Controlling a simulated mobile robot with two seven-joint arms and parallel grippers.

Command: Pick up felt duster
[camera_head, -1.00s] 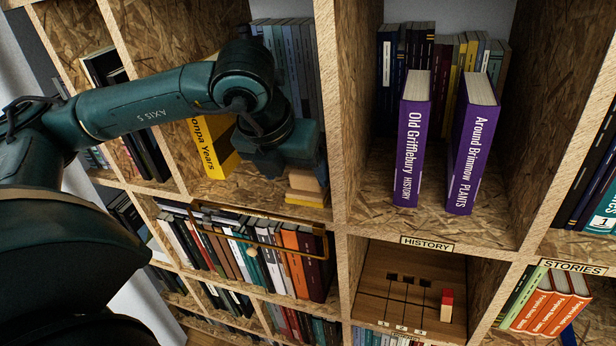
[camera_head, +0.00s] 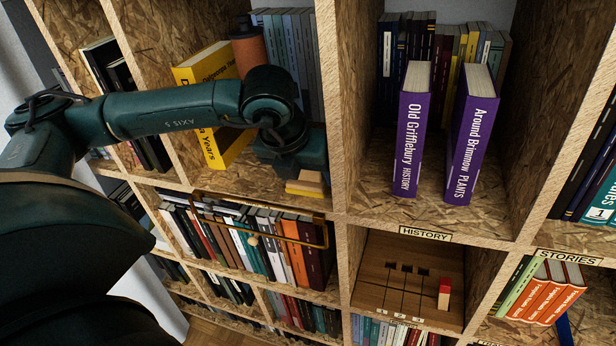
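A small block with a tan top and yellow lower part, which looks like the felt duster (camera_head: 308,182), lies near the front edge of a shelf left of the middle upright. My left gripper (camera_head: 301,167) is right above and behind it, its dark body covering the duster's upper part. Its fingertips are not clearly visible, so I cannot tell whether they are open or touch the duster. My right gripper is not in view.
A yellow book (camera_head: 212,110) and an orange-brown cylinder (camera_head: 250,56) stand behind my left arm. Grey-blue books (camera_head: 290,50) stand behind the gripper. A wooden upright (camera_head: 334,110) is close on its right. A brass rail (camera_head: 262,236) fronts the books below.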

